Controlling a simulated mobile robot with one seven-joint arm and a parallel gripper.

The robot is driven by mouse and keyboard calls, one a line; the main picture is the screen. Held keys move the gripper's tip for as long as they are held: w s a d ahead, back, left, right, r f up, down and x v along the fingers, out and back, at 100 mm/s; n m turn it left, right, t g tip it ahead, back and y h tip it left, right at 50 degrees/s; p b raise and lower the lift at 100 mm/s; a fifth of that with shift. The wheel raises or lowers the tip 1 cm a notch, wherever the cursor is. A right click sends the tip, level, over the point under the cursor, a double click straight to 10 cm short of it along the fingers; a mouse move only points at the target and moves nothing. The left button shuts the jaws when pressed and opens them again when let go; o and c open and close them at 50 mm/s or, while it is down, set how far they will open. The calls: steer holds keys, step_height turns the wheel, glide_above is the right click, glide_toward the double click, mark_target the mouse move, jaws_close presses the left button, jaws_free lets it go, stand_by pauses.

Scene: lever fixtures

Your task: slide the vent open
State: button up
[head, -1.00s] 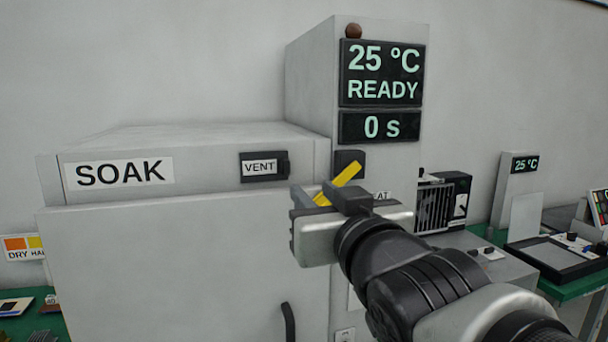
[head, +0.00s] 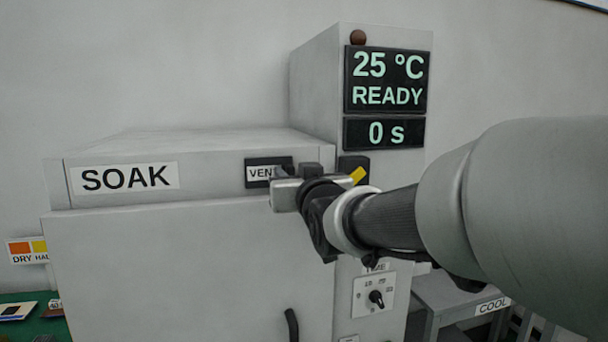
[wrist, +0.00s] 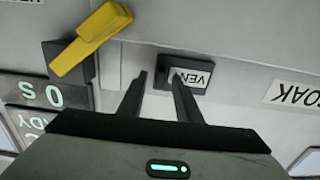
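The vent (head: 252,163) is a dark plate with a white VENT label on the upper front of the grey SOAK cabinet. My gripper (head: 283,173) is in front of its right end and hides the last letter and the dark knob there. In the wrist view, upside down, the vent plate (wrist: 203,91) lies just beyond the fingertips. My gripper (wrist: 160,73) is open there, its two dark fingers apart. The plate's dark knob end (wrist: 163,84) shows between them. I cannot tell whether either finger touches it.
A yellow lever (wrist: 97,35) sits close beside my gripper, partly hidden by it in the head view (head: 358,176). The cabinet door handle (head: 291,325) is below. A tall column with displays (head: 385,80) reads 25 °C, READY and 0 s. A dial (head: 376,298) sits lower.

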steer(key=shift+w, duration=0.2)
jaws_close()
steer(key=shift+a, duration=0.15)
